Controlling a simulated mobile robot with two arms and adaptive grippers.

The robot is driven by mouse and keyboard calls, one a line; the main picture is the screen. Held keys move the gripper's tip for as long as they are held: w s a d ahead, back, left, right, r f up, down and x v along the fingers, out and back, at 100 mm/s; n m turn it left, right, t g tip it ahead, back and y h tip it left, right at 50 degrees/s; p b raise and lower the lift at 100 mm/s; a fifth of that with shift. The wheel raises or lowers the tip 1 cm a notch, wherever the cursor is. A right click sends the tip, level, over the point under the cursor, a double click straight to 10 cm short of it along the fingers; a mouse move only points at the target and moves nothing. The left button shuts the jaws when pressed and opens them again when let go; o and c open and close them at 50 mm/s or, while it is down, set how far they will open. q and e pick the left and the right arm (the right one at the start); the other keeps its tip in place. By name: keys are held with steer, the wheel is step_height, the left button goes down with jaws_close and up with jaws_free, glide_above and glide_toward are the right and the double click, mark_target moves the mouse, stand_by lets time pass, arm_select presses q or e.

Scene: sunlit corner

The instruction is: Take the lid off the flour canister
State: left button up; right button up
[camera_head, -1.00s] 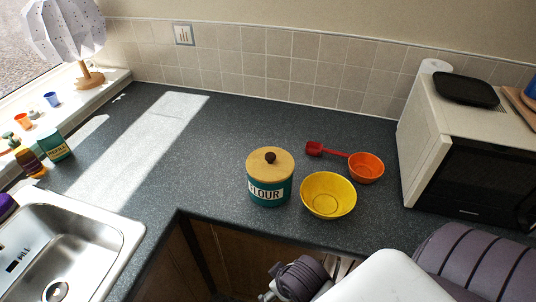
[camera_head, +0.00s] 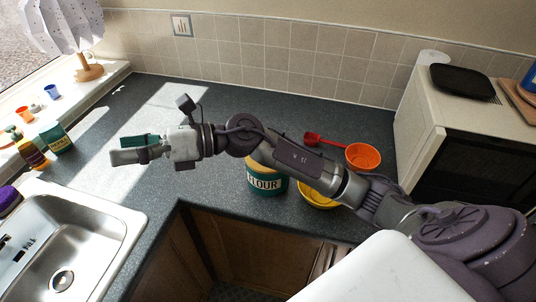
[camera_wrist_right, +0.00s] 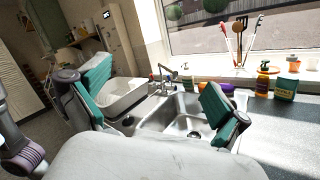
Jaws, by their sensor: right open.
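The flour canister (camera_head: 266,184) is teal with a white FLOUR label and stands on the dark worktop. Its wooden lid (camera_head: 252,160) is mostly hidden behind my right arm; only a sliver of its edge shows, and the dark knob is hidden. My right gripper (camera_head: 120,149) is open and empty, stretched out over the worktop left of the canister and pointing left. In the right wrist view its two teal-padded fingers (camera_wrist_right: 155,95) are wide apart, facing the sink, and the canister is not in that view. My left gripper is not in view.
A yellow bowl (camera_head: 318,198) stands right of the canister, partly behind my arm. A red scoop (camera_head: 313,139) and orange bowl (camera_head: 363,157) lie behind it. The microwave (camera_head: 420,112) is at right. The sink (camera_head: 62,245) is at left, with small pots on the sill.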

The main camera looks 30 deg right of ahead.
steer(key=w+d+f+n+g+h, duration=0.3)
steer(key=d+f+n+g+h, duration=0.1)
steer(key=d+f+n+h, duration=0.6)
steer(key=d+r+m+h, duration=0.3)
steer(key=d+h, duration=0.6)
steer(key=d, duration=1.2)
steer(key=shift+n+g, duration=0.3)
steer(key=shift+g, duration=0.1)
steer(key=f+p, duration=0.1)
steer(key=f, duration=0.4)
steer(key=shift+w+d+f+p, duration=0.1)
steer(key=shift+d+f+p, duration=0.1)
steer(key=shift+f+p, duration=0.15)
steer(key=shift+f, duration=0.55)
steer(key=shift+f+p, duration=0.3)
steer(key=shift+p, duration=0.25)
steer(key=f, duration=0.1)
steer(key=f+p, duration=0.2)
steer(key=shift+s+a+f, duration=0.1)
steer(key=shift+s+f, duration=0.15)
steer(key=shift+f, duration=0.55)
jaws_close()
